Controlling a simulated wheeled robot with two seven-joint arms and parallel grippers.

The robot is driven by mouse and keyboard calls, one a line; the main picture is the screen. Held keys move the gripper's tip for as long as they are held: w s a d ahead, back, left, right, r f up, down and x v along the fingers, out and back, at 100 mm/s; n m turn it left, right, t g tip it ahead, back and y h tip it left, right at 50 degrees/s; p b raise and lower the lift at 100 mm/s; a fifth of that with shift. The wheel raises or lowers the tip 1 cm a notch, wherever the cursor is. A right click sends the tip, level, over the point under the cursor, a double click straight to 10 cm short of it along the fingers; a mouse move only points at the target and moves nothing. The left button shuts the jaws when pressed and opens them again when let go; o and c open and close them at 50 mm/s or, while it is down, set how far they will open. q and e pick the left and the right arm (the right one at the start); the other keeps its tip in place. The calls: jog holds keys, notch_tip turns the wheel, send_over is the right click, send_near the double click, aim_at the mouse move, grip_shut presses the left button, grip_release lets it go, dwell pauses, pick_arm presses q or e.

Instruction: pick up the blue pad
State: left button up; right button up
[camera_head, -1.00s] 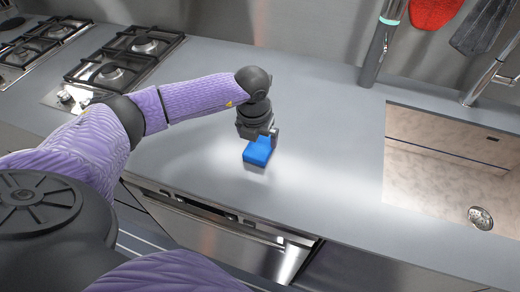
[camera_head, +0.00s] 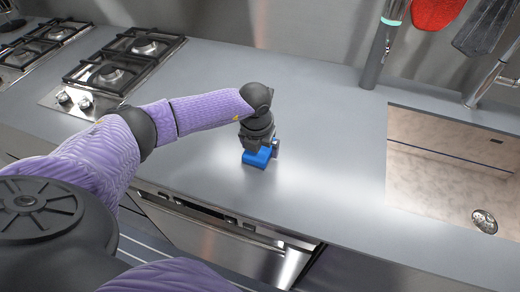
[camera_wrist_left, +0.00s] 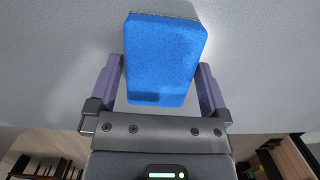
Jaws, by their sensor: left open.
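The blue pad (camera_head: 257,158) lies on the grey countertop near its front edge, between the hob and the sink. My left gripper (camera_head: 260,147) is directly over it, pointing down, and hides part of its far side. In the left wrist view the blue pad (camera_wrist_left: 163,60) sits between the two open purple-grey fingers (camera_wrist_left: 158,85), one on each side. Whether the fingers touch its sides I cannot tell. My right gripper is not in view.
A gas hob (camera_head: 115,70) is at the back left. A sink (camera_head: 450,170) is set into the counter on the right, with a faucet (camera_head: 490,75) behind it. A grey upright tool (camera_head: 380,50) stands near the back wall. The counter (camera_head: 320,130) around the pad is clear.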

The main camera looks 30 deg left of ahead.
pick_arm(q)
jog(key=c, duration=0.9)
notch_tip(320, 180, up, 10)
jog(key=shift+f+p, duration=0.2)
jog(key=shift+p, duration=0.85)
jog(key=shift+r, duration=0.5)
